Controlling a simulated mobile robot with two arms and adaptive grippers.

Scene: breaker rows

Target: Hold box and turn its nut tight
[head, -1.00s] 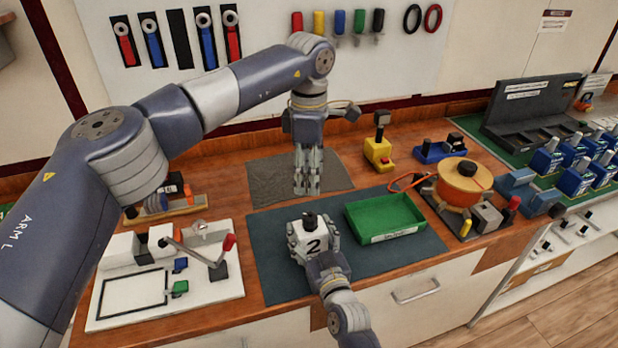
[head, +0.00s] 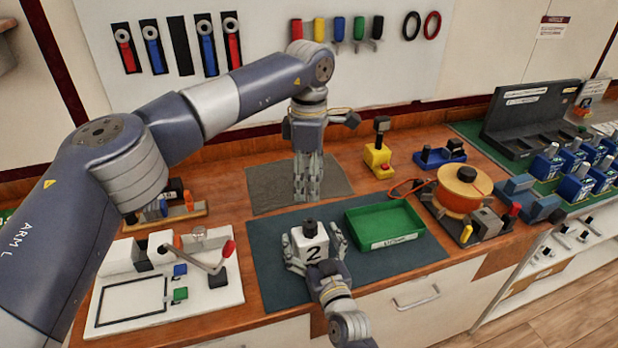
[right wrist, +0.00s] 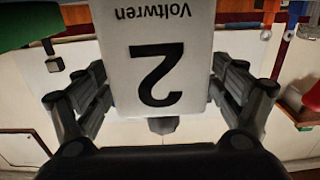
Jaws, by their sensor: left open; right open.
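The white box (head: 309,243) marked "2" stands on the dark blue-grey mat (head: 272,262), with a dark nut (head: 310,228) on top. My right gripper (head: 316,250) is around the box from the front, open, with one finger on each side. In the right wrist view the box (right wrist: 158,60) appears upside down between the fingers of the right gripper (right wrist: 158,95); whether they touch it I cannot tell. My left gripper (head: 307,190) is open and empty, pointing down behind the box and above the level of the nut.
A green tray (head: 385,224) lies right of the box on the mat. A white fixture with a red-handled lever (head: 205,262) is at left. A yellow block (head: 378,158) and an orange spool (head: 463,190) stand farther right. The grey mat (head: 265,185) behind looks bare.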

